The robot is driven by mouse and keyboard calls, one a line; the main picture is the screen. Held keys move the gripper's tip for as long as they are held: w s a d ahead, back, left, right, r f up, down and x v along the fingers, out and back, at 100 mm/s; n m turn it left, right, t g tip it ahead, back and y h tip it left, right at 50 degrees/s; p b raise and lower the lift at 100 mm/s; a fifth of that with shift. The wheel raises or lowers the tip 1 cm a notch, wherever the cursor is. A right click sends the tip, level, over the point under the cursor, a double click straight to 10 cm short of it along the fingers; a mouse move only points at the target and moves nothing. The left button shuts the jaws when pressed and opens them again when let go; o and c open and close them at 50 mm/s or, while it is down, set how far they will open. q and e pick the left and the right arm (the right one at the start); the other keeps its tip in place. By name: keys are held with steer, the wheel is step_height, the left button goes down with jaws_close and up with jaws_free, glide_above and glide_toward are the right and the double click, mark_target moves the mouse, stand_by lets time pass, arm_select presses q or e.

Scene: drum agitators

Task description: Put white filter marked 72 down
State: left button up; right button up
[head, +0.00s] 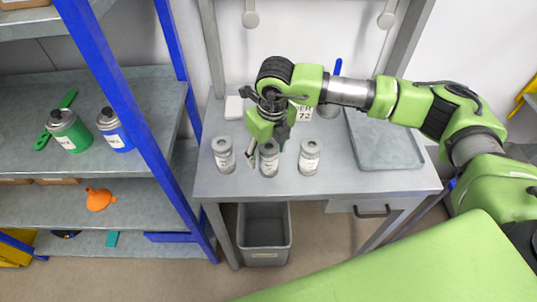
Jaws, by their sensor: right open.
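My right gripper (267,151) reaches in from the right over the table and points down. Its fingers are open at the middle grey canister (270,164), one finger on its left side and the other near its upper right. I cannot tell whether they touch it. A white item marked 72 (304,114) is on the table behind my right arm. The arm covers part of it and the start of its upper line of text. My left gripper is not in view.
Grey canisters stand left (223,153) and right (310,157) of the middle one. A grey tray (408,161) lies on the table's right. A white block (233,107) is at the back left. A bin (264,240) stands below. A blue-posted shelf (140,140) holds green and blue cans.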

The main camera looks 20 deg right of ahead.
steer(key=shift+w+f+p, duration=0.1)
steer(key=shift+f+p, duration=0.4)
steer(key=shift+f, duration=1.2)
steer(key=c, duration=1.3)
steer(key=shift+r, duration=0.1)
